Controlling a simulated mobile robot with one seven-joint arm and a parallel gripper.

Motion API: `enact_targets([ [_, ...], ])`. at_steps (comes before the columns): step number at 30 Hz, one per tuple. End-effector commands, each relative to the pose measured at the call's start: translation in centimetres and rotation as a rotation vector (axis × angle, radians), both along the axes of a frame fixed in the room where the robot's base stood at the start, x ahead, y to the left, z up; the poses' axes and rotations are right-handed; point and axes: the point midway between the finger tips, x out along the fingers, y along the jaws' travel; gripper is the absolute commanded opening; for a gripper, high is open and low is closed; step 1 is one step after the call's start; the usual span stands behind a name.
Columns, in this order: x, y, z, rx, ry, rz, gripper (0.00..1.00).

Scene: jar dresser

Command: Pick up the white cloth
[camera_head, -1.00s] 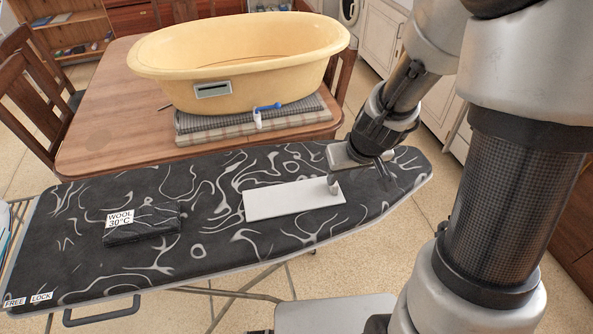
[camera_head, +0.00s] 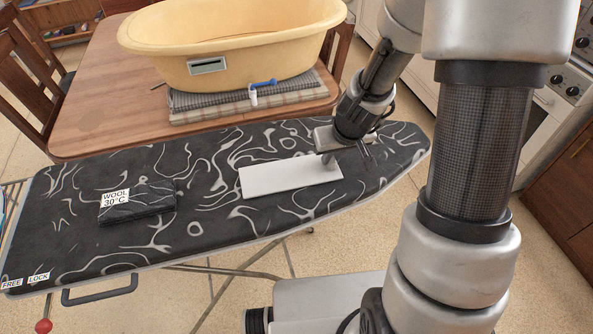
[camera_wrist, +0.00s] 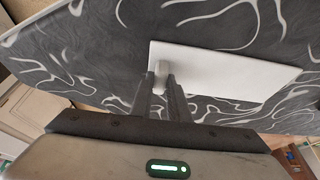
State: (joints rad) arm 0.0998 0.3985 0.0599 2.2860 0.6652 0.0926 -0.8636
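The white cloth (camera_head: 285,178) lies flat as a rectangle on the dark patterned ironing board (camera_head: 75,245). My gripper (camera_wrist: 161,80) is low over that end.
A folded dark cloth with a wool label (camera_head: 137,202) lies on the board's left part. Behind stands a wooden table (camera_head: 100,100) with folded cloths (camera_head: 205,112) under a yellow tub (camera_head: 230,45). The board is bare between the two cloths.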

Motion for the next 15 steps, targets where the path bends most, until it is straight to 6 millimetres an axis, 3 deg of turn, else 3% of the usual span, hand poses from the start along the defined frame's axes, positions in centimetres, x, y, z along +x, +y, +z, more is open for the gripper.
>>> enact_targets([
  [2,0.0,0.0,0.0,0.000,0.000,0.000,0.00],
  [10,0.0,0.0,0.1,0.000,0.000,0.000,0.00],
  [15,0.1,0.1,2.2,-0.001,-0.003,0.001,0.00],
])
